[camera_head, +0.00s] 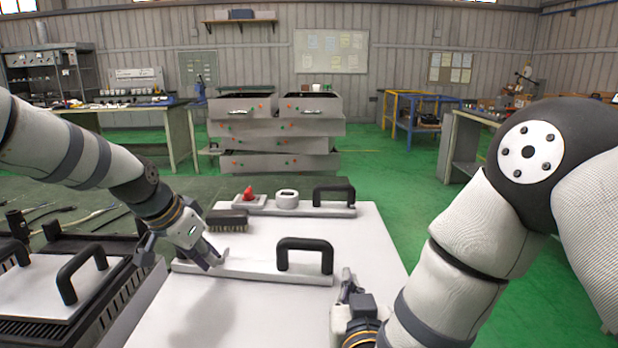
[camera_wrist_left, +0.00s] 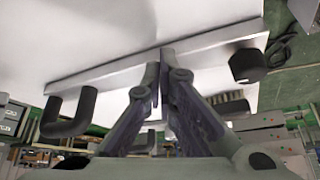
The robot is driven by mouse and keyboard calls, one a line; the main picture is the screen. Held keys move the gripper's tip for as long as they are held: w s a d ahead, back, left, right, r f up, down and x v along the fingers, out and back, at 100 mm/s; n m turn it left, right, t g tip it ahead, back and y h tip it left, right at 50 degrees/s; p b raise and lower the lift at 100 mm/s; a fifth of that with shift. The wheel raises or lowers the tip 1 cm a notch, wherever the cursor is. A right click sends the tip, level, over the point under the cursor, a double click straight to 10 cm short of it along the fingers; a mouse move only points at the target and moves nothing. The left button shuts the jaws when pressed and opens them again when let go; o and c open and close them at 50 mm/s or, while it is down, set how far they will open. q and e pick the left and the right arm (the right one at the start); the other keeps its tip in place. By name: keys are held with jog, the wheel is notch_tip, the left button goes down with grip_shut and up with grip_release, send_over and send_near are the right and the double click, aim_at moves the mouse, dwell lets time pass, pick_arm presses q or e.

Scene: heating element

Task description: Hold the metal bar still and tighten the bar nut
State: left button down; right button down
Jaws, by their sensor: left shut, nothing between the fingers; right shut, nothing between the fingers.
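A long pale metal bar (camera_head: 262,273) with a black handle (camera_head: 305,248) lies across the white panel (camera_head: 260,318). My left gripper (camera_head: 216,262) is shut and empty at the bar's left part. In the left wrist view its fingertips (camera_wrist_left: 164,56) meet at the bar's edge (camera_wrist_left: 115,72); I cannot tell if they touch it. A black round knob (camera_wrist_left: 247,65) shows near the bar's end there, perhaps the bar nut; my left gripper seems to hide it in the head view. My right gripper (camera_head: 346,284) is shut and empty at the panel's right edge, right of the bar.
A second bar (camera_head: 318,210) with a black handle (camera_head: 333,192), a white ring (camera_head: 286,200) and a red part (camera_head: 248,193) lies at the panel's back. A black brush (camera_head: 227,220) lies between the bars. A black grated unit (camera_head: 112,283) stands left. The panel's front is clear.

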pick_arm(q)
jog(key=shift+a, duration=0.2)
jog(key=shift+w+a, duration=0.2)
jog(key=shift+a, duration=0.15)
jog(key=shift+w+a, duration=0.4)
jog(key=shift+a, duration=0.1)
jog(key=shift+a, duration=0.1)
dwell(0.4)
jog(key=shift+s+a+r, duration=0.1)
jog(key=shift+s+a, duration=0.15)
notch_tip(320, 180, up, 6)
jog(key=shift+f, duration=0.1)
dwell(0.3)
